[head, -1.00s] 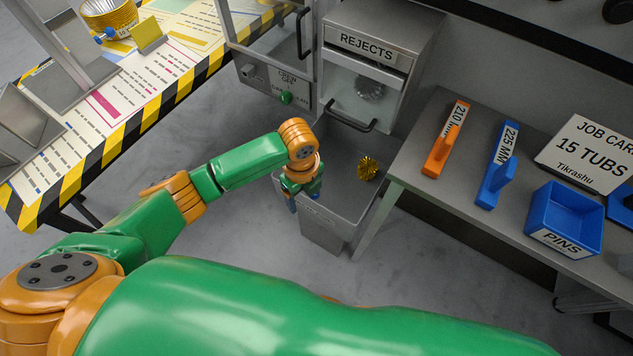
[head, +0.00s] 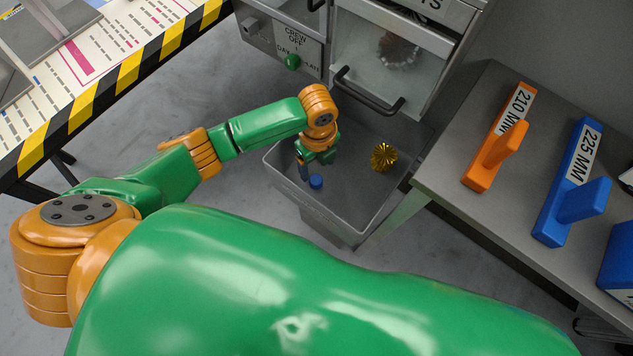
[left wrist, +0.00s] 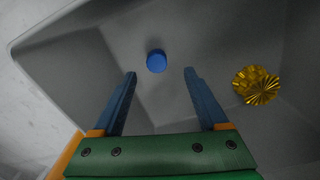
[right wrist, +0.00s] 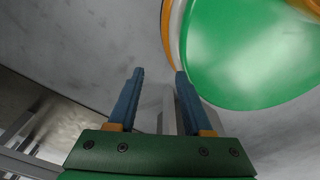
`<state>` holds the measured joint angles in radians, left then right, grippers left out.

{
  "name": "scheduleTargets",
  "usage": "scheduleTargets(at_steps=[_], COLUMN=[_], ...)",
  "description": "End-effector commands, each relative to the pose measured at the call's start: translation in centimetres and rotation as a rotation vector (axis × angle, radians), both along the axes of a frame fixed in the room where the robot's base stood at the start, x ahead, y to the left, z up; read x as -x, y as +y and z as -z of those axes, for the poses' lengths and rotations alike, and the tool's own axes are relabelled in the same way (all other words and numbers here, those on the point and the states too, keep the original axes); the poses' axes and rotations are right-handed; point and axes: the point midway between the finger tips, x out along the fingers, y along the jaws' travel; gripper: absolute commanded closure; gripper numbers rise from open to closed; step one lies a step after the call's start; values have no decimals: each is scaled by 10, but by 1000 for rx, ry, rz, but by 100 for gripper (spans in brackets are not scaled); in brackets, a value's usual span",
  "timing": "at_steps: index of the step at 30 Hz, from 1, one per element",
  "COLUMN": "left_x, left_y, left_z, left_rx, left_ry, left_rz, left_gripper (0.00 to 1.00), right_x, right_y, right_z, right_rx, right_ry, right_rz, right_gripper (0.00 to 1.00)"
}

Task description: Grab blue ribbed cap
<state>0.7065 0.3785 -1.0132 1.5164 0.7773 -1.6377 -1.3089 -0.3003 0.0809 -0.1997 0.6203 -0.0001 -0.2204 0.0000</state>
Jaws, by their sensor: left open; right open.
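The blue cap (head: 316,181) lies inside the grey bin, near its left side in the head view. In the left wrist view the cap (left wrist: 156,61) is a small round blue disc, ahead of the fingertips and between their lines; its ribs are too small to make out. My left gripper (head: 304,168) points down into the bin, beside the cap in the head view. In its wrist view my left gripper (left wrist: 160,72) is open and empty, apart from the cap. My right gripper (right wrist: 158,72) is open and empty, and shows only in its own wrist view.
The grey bin (head: 345,226) has walls around the left gripper. A gold crinkled piece (head: 383,157) lies in it to the right. A cabinet with a black handle (head: 368,97) stands behind. A bench at right holds an orange tool (head: 490,150) and a blue tool (head: 567,195).

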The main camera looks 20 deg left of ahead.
Motion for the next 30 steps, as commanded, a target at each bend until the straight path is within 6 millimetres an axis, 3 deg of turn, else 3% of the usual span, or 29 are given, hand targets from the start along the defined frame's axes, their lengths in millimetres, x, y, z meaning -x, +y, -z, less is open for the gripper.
scheduleTargets(at_steps=[9,17,26,30], left_x=[8,8,8,8], left_y=[-2,-2,-2,-2], left_z=[59,61,61,61], left_rx=[-1,0,0,0], left_ry=[1,-1,-1,-1], left_rz=[0,1,1,1], left_gripper=[24,24,100,100], right_x=[-4,-13,-15,-15], right_y=[-5,-14,-12,-11], right_z=[22,20,20,21], right_rx=[6,22,17,16], right_ry=[-12,-29,-31,-31], right_rz=[9,9,10,10], right_gripper=[50,50,50,50])
